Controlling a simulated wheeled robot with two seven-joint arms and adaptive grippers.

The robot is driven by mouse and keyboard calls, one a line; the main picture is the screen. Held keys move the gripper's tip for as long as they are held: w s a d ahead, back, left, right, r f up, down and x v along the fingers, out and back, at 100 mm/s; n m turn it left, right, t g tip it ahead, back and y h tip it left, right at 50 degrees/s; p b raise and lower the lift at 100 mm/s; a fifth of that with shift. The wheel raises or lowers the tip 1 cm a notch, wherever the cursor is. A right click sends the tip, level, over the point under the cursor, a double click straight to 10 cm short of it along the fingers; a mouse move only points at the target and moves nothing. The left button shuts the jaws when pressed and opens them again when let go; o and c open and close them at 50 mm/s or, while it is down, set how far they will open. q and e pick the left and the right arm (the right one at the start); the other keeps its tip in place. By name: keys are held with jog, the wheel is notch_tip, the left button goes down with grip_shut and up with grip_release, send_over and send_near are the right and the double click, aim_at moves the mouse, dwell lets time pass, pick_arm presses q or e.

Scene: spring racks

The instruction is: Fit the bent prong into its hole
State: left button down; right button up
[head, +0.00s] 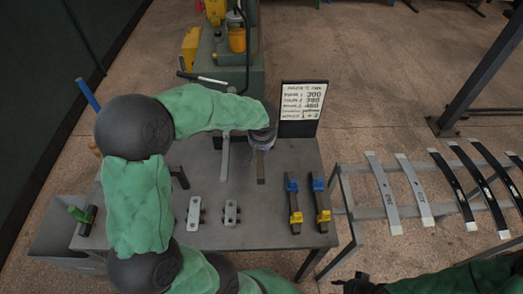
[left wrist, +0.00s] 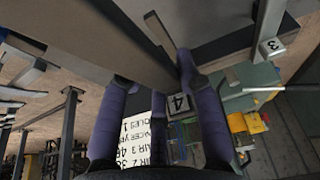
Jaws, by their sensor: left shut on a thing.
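My left gripper (head: 263,143) is over the back of the grey workbench (head: 270,215), in front of the sign. In the left wrist view its dark purple fingers (left wrist: 160,95) are closed around a grey metal piece (left wrist: 160,35), whose pale end shows above them. Its shape is mostly hidden, so I cannot tell whether it is the bent prong or whether it sits in a hole. A dark bar (head: 261,168) shows just below the fingers in the head view. A light grey bar (head: 225,155) stands to its left. My right gripper (head: 358,285) is a dark shape at the bottom edge, its jaws unclear.
Numbered blocks, 3 (left wrist: 271,46) and 4 (left wrist: 178,103), show near the fingers. A sign (head: 300,105) stands behind. A rack of curved strips (head: 382,192) is to the right.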

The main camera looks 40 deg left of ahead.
pick_arm(q)
jog(key=shift+w+a+r, duration=0.1)
jog(key=shift+w+a, duration=0.95)
jog(key=shift+w, duration=0.15)
jog(key=shift+w+a, duration=1)
jog(key=shift+w, duration=0.2)
jog(key=shift+f+b, duration=0.3)
jog(key=shift+b, duration=0.5)
dwell(1.0)
jog(key=shift+f+b, duration=2.25)
jog(key=shift+f, duration=0.2)
dwell(0.9)
jog(key=c, duration=0.8)
grip_release()
